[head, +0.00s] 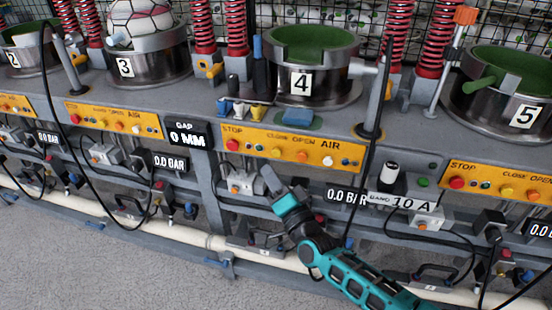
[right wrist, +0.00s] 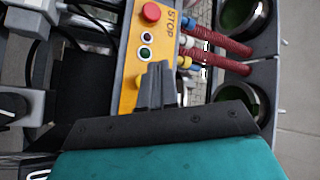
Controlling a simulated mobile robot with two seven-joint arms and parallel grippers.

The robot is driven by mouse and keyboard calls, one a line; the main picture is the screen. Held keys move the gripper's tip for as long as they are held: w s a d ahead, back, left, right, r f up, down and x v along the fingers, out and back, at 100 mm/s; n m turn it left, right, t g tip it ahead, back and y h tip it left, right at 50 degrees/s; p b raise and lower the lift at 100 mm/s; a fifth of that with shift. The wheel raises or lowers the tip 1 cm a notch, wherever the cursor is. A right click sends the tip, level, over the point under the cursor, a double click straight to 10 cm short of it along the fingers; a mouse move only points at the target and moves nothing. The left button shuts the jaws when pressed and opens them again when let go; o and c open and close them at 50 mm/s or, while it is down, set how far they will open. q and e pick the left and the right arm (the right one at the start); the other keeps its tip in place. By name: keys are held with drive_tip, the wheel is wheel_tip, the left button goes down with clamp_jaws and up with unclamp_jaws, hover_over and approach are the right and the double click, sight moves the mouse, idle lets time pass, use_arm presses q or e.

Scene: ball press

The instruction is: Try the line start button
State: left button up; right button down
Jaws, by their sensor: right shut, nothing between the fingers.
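My right gripper (head: 269,180) is shut and empty, in front of the station 4 button panel (head: 290,148), just below its lower edge. In the right wrist view its closed fingers (right wrist: 158,85) overlap a yellow panel (right wrist: 128,75). That panel has a red stop button (right wrist: 151,12), a white-ringed button (right wrist: 147,37) and a green button (right wrist: 145,53), with an orange button partly hidden by the fingers. I cannot tell whether the fingers touch the panel. No button is readably labelled line start. A green button (head: 423,182) sits by the 10 A display (head: 402,203). My left gripper is out of view.
Press pots stand along the bench, including pot 4 (head: 301,82) and pot 5 (head: 495,100). A ball (head: 140,20) sits in pot 3. Black cables hang before the bench, one (head: 371,140) right of panel 4. A pale pipe (head: 180,235) runs low along the front. Grey floor (head: 90,270) is clear.

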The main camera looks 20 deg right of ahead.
sight(277, 153)
drive_tip(key=shift+w+d+b, duration=0.35)
drive_tip(key=shift+w+d, duration=0.1)
drive_tip(key=shift+w, duration=0.25)
drive_tip(key=shift+w+d+b, duration=0.3)
drive_tip(key=shift+w+d, duration=0.15)
drive_tip(key=shift+w, duration=0.2)
idle(1.1)
drive_tip(key=shift+w+d, duration=0.25)
drive_tip(key=shift+w, duration=0.1)
